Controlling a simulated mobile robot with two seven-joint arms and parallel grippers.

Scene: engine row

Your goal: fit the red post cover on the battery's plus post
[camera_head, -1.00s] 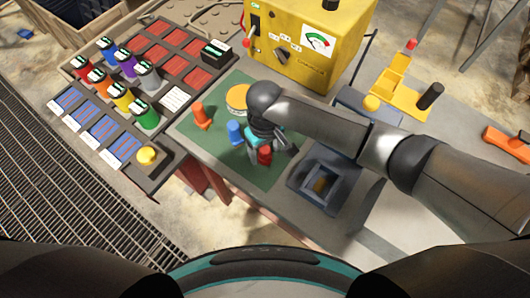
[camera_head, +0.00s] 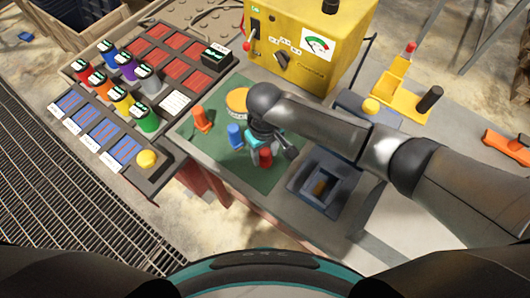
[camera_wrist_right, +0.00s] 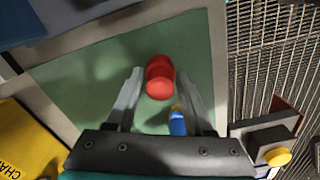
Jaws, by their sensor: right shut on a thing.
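The red post cover (camera_head: 265,157) is a small red cylinder over the green mat (camera_head: 262,176). It also shows between the fingertips in the right wrist view (camera_wrist_right: 160,77). My right gripper (camera_head: 272,156) points down at the mat and is shut on the red cover. I cannot tell whether the cover still touches the mat. I cannot make out the battery's plus post in either view. My left gripper is not in view.
A blue piece (camera_head: 235,134), an orange piece (camera_head: 201,117) and an orange-yellow disc (camera_head: 238,101) are on the mat near my gripper. A dark square-holed block (camera_head: 345,198) stands right of it. A yellow charger box (camera_head: 320,45) stands behind. A slotted tray (camera_head: 88,132) lies left.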

